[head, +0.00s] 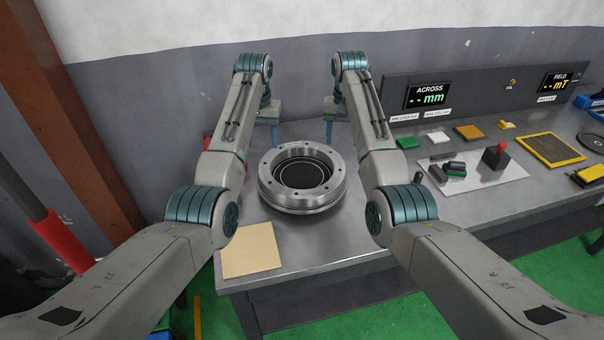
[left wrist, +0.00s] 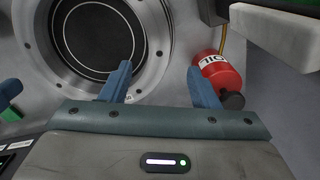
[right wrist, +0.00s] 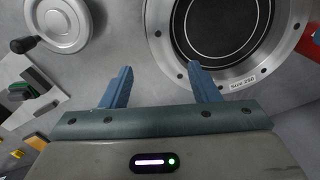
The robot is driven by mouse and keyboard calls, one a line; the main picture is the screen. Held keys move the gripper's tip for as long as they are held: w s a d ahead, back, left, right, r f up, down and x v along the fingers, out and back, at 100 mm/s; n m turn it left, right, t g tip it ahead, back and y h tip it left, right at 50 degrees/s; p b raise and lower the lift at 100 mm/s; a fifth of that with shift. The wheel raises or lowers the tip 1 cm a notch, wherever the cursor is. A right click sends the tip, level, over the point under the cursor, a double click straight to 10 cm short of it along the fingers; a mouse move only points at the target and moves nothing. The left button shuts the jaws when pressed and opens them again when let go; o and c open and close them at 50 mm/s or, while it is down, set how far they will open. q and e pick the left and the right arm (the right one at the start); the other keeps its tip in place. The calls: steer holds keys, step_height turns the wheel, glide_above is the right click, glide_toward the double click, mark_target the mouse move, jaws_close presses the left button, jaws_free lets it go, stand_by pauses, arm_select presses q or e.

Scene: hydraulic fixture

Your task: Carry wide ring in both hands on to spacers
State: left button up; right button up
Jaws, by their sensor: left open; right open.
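The wide ring (head: 302,204) is a grey metal flanged ring with bolt holes, lying flat on the bench between my arms. Inside its bore a dark disc with a pale circle shows. My left gripper (head: 274,134) is open and empty behind the ring's far left side; in the left wrist view one finger overlaps the ring's rim (left wrist: 165,55). My right gripper (head: 328,131) is open and empty behind the far right side; in the right wrist view one finger is close to the labelled rim (right wrist: 250,86). I cannot tell whether the fingers touch it. I cannot make out the spacers.
A tan board (head: 250,250) lies at the bench's front left. A red oil can (left wrist: 217,72) stands close to the left gripper. A white handwheel (right wrist: 62,22) is near the right gripper. A pale tray (head: 480,180) with small blocks lies right; displays stand behind.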

mark_target(264, 166)
arm_select(q)
steer(key=shift+w, duration=0.1)
steer(key=f, duration=1)
steer(key=shift+s+f, duration=0.2)
steer(key=shift+s, duration=0.1)
arm_select(e)
steer(key=f, duration=1)
steer(key=shift+s+f, duration=0.2)
arm_select(q)
steer(key=shift+s+r, duration=0.1)
steer(key=shift+c, duration=1.2)
arm_select(e)
steer(key=shift+r, duration=0.1)
steer(key=shift+c, duration=1.2)
arm_select(q)
jaws_close()
arm_select(e)
jaws_close()
